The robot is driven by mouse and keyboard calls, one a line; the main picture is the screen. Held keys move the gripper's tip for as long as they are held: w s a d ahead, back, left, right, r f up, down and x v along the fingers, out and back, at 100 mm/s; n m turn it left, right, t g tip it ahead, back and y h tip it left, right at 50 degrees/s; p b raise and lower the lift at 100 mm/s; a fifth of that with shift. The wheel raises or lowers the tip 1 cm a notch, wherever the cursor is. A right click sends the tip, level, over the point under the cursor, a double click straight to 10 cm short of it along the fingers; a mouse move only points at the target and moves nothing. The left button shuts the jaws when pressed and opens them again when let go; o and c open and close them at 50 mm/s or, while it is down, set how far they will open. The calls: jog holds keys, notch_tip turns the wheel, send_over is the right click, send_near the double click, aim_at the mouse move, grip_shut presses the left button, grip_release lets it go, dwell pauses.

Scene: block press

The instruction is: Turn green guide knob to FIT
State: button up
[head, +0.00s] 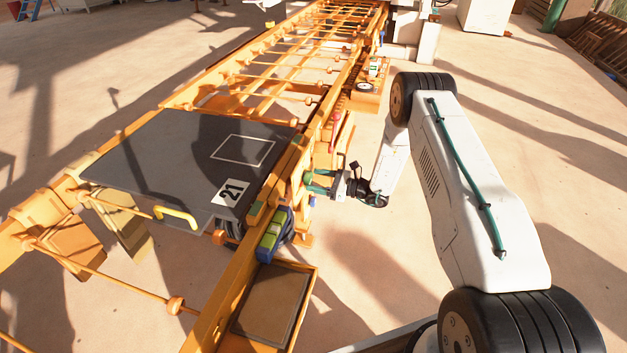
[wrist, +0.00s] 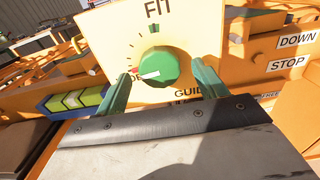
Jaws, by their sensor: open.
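The green guide knob (wrist: 158,66) sits on a pale yellow panel (wrist: 205,30) in the wrist view. Its white pointer mark faces left and slightly down, near a small red mark at the dial's left. The word FIT (wrist: 158,9) is printed at the top of the panel, above the knob. My gripper (wrist: 160,78) is open, with one green finger at each side of the knob. I cannot tell whether either finger touches it. In the head view my gripper (head: 318,182) is at the right side of the orange frame; the knob cannot be made out there.
DOWN (wrist: 297,41) and STOP (wrist: 287,63) labels are right of the panel. A green-and-blue part (wrist: 75,102) is at its left. In the head view, a dark plate marked 21 (head: 150,165) lies across the orange frame, and open floor lies right of my arm.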

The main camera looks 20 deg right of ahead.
jog(key=shift+x, duration=0.85)
jog(key=c, duration=1)
